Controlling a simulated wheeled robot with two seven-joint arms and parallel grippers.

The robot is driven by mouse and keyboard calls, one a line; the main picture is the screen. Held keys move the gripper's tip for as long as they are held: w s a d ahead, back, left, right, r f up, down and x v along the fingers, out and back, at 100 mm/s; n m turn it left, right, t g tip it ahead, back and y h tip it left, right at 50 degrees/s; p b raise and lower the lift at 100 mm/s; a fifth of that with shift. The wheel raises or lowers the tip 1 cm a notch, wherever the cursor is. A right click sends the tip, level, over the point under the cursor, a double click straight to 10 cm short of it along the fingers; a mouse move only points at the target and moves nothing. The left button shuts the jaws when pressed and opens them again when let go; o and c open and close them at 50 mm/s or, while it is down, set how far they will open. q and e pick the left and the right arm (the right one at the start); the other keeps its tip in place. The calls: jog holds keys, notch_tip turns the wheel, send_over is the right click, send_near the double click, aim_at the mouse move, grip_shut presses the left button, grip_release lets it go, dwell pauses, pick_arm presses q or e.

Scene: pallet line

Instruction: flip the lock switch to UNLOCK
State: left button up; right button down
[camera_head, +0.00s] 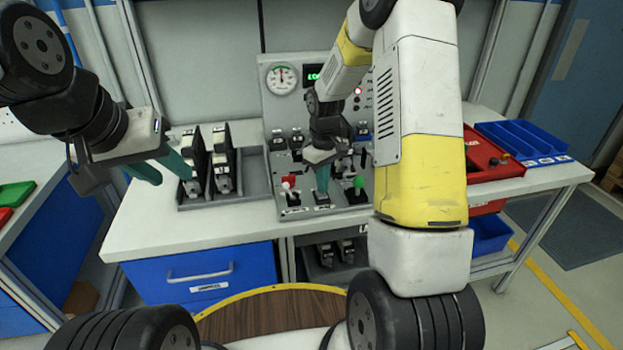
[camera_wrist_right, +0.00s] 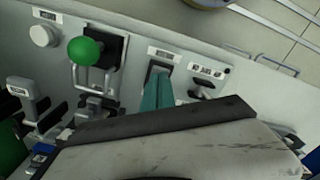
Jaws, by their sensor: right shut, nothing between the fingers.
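The control panel (camera_head: 297,205) stands on the workbench, with a green display (camera_head: 314,73) whose visible letters begin "LO"; the rest is hidden by my arm. My right gripper (camera_head: 322,186) is shut and empty, its teal fingertips down at a labelled slot in the lower panel. The right wrist view shows the fingers (camera_wrist_right: 154,95) against this dark slot (camera_wrist_right: 160,70), covering most of it. I cannot read the label or tell the lock switch's position. My left gripper (camera_head: 172,177) is open and empty, beside the black holders on the left.
A green-knobbed lever (camera_wrist_right: 85,50) is close beside my right fingers; a white-and-red-knobbed lever (camera_head: 287,186) is on their other side. A grey tray (camera_head: 262,187) holds upright black parts. A red case (camera_head: 485,158) and blue bin (camera_head: 520,141) are at right.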

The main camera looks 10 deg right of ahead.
aim_at(323, 196)
jog(key=shift+f, duration=1)
dwell(0.3)
jog(key=shift+r, duration=3.55)
jog(key=s+r+m+t+y, duration=0.1)
jog(key=s+r+m+t, duration=0.2)
jog(key=s+r, duration=1)
jog(key=s+a+r+m+t, duration=0.1)
jog(key=s+r, duration=0.2)
jog(key=s, duration=0.2)
jog(key=s+a+r+m+t+y, duration=0.1)
jog(key=s+r+t, duration=0.1)
jog(key=s, duration=0.4)
jog(key=shift+s+r+m, duration=0.15)
jog(key=shift+r+m, duration=0.25)
jog(key=shift+r, duration=0.5)
